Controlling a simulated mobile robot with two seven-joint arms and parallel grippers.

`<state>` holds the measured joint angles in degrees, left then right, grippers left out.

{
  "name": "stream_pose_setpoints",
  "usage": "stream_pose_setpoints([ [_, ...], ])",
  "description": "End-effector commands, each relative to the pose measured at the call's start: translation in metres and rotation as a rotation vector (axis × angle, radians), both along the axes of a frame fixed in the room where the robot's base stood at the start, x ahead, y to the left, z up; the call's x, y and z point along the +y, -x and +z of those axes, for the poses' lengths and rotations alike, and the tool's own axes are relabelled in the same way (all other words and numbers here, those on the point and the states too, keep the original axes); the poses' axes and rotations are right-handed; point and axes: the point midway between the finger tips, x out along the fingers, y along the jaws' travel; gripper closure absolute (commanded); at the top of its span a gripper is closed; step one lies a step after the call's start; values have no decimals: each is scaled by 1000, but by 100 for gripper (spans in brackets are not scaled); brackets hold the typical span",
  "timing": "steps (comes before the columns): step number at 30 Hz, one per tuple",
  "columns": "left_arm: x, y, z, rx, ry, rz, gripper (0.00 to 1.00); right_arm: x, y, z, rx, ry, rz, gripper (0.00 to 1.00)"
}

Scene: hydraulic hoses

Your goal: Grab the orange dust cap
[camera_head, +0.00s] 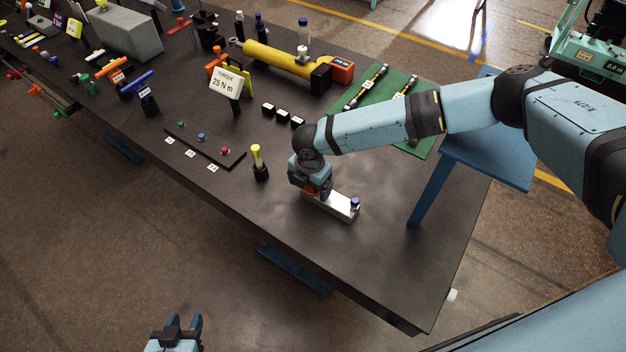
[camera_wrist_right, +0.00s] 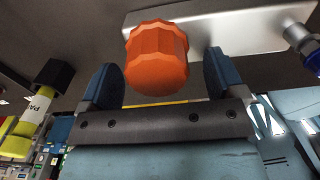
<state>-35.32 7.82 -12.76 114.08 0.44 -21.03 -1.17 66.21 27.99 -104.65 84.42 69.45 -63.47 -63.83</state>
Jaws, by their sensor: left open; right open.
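The orange dust cap (camera_wrist_right: 157,57) is a faceted knob at one end of a silver block (camera_wrist_right: 222,28). In the head view a bit of orange cap (camera_head: 311,190) shows, mostly hidden by my right gripper (camera_head: 309,187). In the wrist view my right gripper (camera_wrist_right: 160,78) is open, with one blue finger on each side of the cap and a small gap on both sides. A blue-capped fitting (camera_head: 355,203) stands at the block's other end. My left gripper (camera_head: 184,324) is open and empty, off the table over the floor.
A yellow-topped item in a black base (camera_head: 259,164) stands left of the block. A dark strip with small coloured caps (camera_head: 205,145) lies further left. A torque sign (camera_head: 227,82) and a green mat (camera_head: 370,95) are behind. The table's front right is clear.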

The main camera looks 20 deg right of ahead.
Motion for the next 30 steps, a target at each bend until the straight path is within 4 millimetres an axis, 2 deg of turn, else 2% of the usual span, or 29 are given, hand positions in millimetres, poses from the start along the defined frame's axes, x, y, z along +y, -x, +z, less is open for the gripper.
stream_pose_setpoints([
  [5, -1, 1, -1, 3, 1, 0, 57, 0, 0, 0, 0, 0, 0, 14],
  [9, -1, 2, -2, 7, 1, -1, 57, 0, 0, 0, 0, 0, 0, 46],
  [12, -2, 3, -3, 9, 2, -1, 57, 0, 0, 0, 0, 0, 0, 64],
  [23, -2, 3, -3, 9, 2, -2, 57, 0, -1, 4, -1, -1, -1, 64],
  [26, -2, 3, -4, 9, 2, -2, 57, 0, -1, 12, -2, -1, 0, 64],
  [30, -3, 3, -7, 8, 3, -3, 57, 0, 0, 32, -2, -2, 0, 64],
])
